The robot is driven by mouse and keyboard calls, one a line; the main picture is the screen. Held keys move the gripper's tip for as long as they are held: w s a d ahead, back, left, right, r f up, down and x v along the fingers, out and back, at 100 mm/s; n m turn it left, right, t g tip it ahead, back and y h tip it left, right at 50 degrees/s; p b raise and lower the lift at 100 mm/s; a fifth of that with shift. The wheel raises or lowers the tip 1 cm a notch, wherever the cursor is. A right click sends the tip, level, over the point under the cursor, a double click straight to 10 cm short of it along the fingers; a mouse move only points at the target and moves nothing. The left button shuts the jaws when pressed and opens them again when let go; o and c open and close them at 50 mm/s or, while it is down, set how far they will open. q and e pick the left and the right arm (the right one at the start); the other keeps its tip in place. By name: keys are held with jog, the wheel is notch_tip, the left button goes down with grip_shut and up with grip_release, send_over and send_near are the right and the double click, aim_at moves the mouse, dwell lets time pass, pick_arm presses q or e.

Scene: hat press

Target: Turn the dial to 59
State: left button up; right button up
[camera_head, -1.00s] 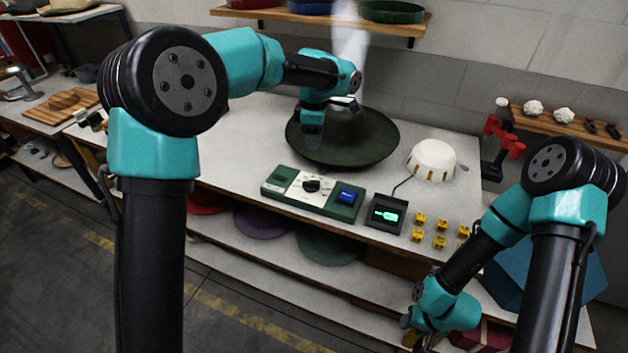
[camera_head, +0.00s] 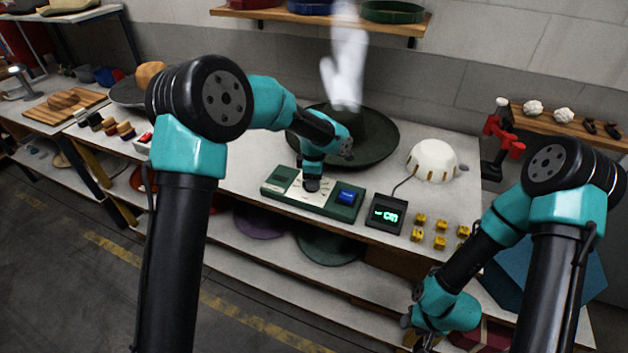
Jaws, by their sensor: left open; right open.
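The green control panel (camera_head: 275,188) lies on the white table, with a white dial face (camera_head: 296,192) in its middle and a blue button (camera_head: 348,195) on its right. My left gripper (camera_head: 312,185) points down right over the dial and covers its black knob. It is open; whether its fingers touch the knob I cannot tell. A small black display (camera_head: 386,213) right of the panel shows green digits, too small to read for sure. My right gripper (camera_head: 424,338) hangs low in front of the table at the lower right, open and away from the panel.
A large dark round dish (camera_head: 375,140) stands behind the panel, with white steam above it. A white dome (camera_head: 432,160), several small yellow pieces (camera_head: 440,228) and a red and black tool (camera_head: 502,135) are to the right.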

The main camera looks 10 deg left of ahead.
pick_arm(q)
jog(key=shift+f, duration=0.4)
jog(key=shift+c, duration=0.3)
grip_shut()
